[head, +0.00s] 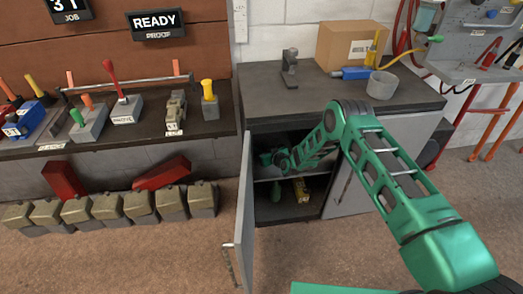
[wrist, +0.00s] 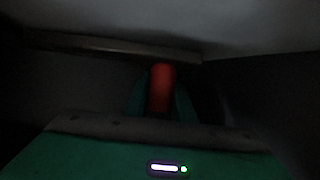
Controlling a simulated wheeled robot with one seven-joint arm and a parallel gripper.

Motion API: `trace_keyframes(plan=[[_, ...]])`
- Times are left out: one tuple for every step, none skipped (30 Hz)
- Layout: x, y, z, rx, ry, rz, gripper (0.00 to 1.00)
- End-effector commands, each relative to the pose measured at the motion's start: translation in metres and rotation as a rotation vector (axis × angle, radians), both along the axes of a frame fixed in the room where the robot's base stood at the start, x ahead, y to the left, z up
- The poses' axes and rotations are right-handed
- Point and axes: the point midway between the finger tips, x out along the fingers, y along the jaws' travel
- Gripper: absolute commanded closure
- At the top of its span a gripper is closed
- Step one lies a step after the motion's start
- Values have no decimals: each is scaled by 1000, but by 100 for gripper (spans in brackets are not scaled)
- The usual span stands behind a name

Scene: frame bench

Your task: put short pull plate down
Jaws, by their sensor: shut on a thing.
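My arm reaches into the open cabinet (head: 242,215) under the dark bench top, and my gripper (head: 266,159) is inside it, above the inner shelf. In the wrist view my gripper (wrist: 160,100) is shut on a red-orange upright piece, which I take to be the short pull plate (wrist: 161,86). The view is very dark, so the rest of the plate is hidden or unclear. I cannot tell whether the plate touches the shelf. A pale bar (wrist: 110,45) runs across behind the red piece.
The cabinet door stands open at the left of the opening. A yellow item (head: 301,190) and a green item (head: 276,190) are low in the cabinet. A cardboard box (head: 347,45) and a grey cup (head: 381,85) stand on the bench top.

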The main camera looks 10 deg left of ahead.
Motion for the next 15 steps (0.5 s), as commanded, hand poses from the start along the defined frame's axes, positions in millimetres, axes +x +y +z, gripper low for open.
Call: trace_keyframes(plan=[[1, 0, 2, 1, -4, -1, 100], [1, 0, 1, 1, -4, -1, 100], [1, 1, 1, 1, -4, -1, 100], [1, 0, 1, 1, -4, -1, 100], [1, 1, 0, 1, -4, -1, 100], [1, 1, 0, 1, -4, -1, 100], [1, 1, -1, 2, -3, -1, 100], [1, 1, -1, 1, -4, -1, 100], [1, 1, -2, 1, -4, -1, 100], [1, 1, -2, 1, -4, -1, 100], [1, 1, -3, 1, -4, -1, 100], [1, 1, -3, 1, -4, -1, 100], [1, 1, -4, 1, -4, -1, 100], [1, 1, -4, 1, -4, -1, 100], [1, 1, -5, 1, -4, -1, 100]])
